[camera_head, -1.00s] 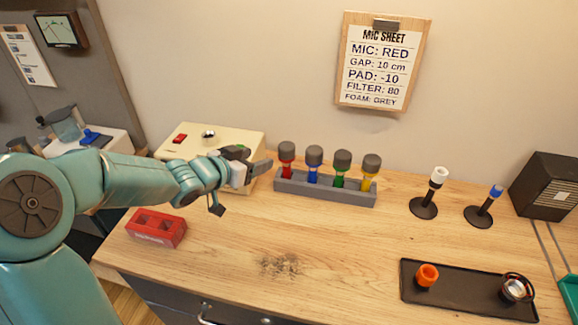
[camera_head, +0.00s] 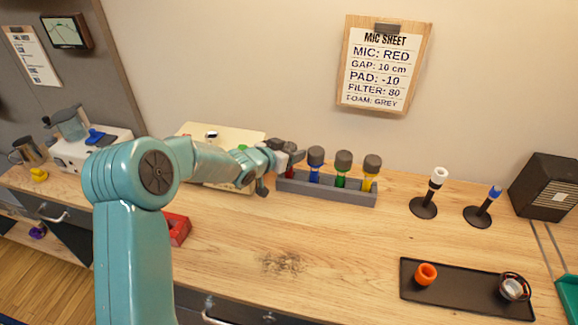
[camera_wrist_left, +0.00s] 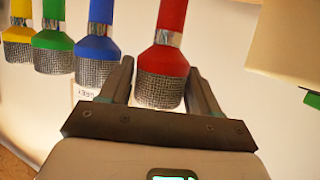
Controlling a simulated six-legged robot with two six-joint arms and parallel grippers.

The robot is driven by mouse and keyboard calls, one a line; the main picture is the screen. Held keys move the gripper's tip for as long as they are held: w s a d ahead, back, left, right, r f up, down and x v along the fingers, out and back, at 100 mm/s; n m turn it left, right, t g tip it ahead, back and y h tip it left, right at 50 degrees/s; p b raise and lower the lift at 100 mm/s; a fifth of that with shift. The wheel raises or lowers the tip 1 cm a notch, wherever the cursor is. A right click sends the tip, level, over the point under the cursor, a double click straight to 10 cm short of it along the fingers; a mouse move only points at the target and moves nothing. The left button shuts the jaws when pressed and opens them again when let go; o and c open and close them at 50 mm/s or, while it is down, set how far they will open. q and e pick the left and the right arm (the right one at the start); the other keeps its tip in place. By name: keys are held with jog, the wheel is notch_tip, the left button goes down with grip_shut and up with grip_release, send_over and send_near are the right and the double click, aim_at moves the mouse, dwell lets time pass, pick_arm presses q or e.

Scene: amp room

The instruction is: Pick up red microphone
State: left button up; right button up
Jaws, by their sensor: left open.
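The red microphone (camera_wrist_left: 170,30) has a red body and a grey mesh head. In the left wrist view its head lies between the two open fingers of my left gripper (camera_wrist_left: 160,90), with a gap showing at the finger on the right. In the head view the gripper (camera_head: 284,160) is at the left end of the grey rack (camera_head: 330,190) and covers most of the red microphone (camera_head: 289,172). The blue (camera_head: 315,165), green (camera_head: 342,168) and yellow (camera_head: 371,172) microphones stand upright in the rack to its right. My right gripper is not in view.
A cream box (camera_head: 225,141) stands behind my left arm. A red block (camera_head: 178,229) is partly hidden by the arm. Two black stands (camera_head: 424,207) and a black tray (camera_head: 450,290) are at the right.

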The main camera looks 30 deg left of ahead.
pick_arm(q)
jog(key=shift+s+r, duration=0.1)
jog(key=shift+s, duration=0.05)
jog(key=shift+c, duration=1.2)
grip_shut()
